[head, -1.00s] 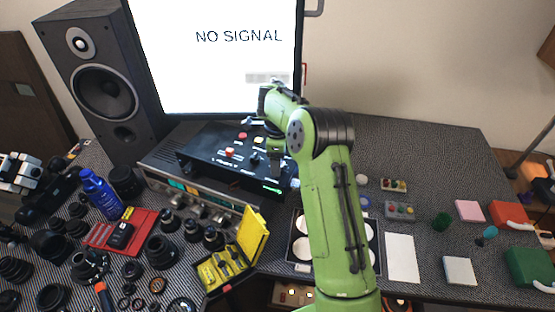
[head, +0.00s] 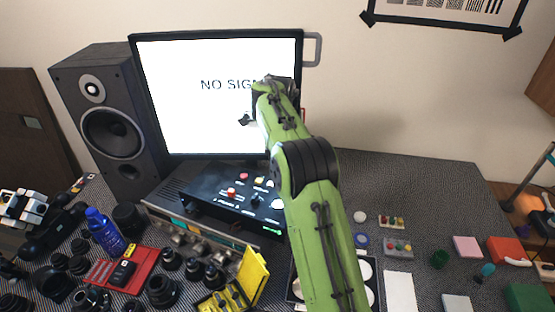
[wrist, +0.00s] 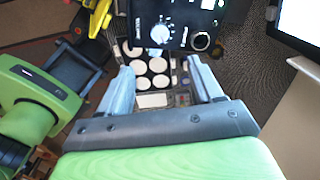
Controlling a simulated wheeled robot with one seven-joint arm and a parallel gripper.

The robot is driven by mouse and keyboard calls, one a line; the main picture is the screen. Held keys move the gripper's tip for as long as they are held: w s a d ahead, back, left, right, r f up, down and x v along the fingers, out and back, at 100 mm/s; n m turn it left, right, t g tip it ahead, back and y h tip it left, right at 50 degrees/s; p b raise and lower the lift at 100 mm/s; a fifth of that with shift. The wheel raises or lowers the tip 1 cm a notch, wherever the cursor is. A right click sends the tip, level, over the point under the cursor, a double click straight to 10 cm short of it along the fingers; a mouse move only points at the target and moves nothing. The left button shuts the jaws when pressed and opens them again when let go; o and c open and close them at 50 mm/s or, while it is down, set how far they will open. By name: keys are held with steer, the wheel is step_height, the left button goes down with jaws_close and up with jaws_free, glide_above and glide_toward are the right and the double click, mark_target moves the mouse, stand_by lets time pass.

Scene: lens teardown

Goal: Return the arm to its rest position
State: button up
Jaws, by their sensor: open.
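My green arm rises from the bottom of the head view and reaches up in front of the monitor. My gripper (head: 246,119) shows only in part there, as a small dark tip at the left of the arm's end, in front of the screen. In the wrist view my gripper (wrist: 158,88) has its two grey fingers wide apart with nothing between them. Beyond the fingers, well below, lie a tray with white discs (wrist: 133,52) and the black control box (wrist: 178,20). The gripper touches nothing that I can see.
The monitor (head: 185,125) stands close behind my arm, with a black speaker (head: 112,130) to its left. The control box (head: 217,192) sits on a grey unit (head: 160,212). Lenses and a red tray (head: 140,265) crowd the left. The back right of the table (head: 420,180) is clear.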

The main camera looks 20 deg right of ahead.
steer(key=s+a+r+n+t+h, duration=0.1)
steer(key=s+a+r+n+t, duration=0.1)
steer(key=s+r+n, duration=0.5)
steer(key=s+a+r+n+t, duration=0.1)
steer(key=s+a+r+n, duration=0.2)
steer(key=s+r+n, duration=0.45)
steer(key=s+a+f+n+t, duration=0.1)
steer(key=s+f+n, duration=0.2)
steer(key=s, duration=0.3)
steer(key=s+a+f+n, duration=0.2)
steer(key=s+f+n, duration=0.1)
steer(key=s, duration=0.3)
steer(key=s+a+f+n+t+y, duration=0.1)
steer(key=s+a+f+n, duration=0.1)
steer(key=s, duration=0.4)
steer(key=shift+s+f+n+t, duration=0.2)
steer(key=shift+f+n+t, duration=0.15)
steer(key=shift+n, duration=0.5)
steer(key=shift+s, duration=0.1)
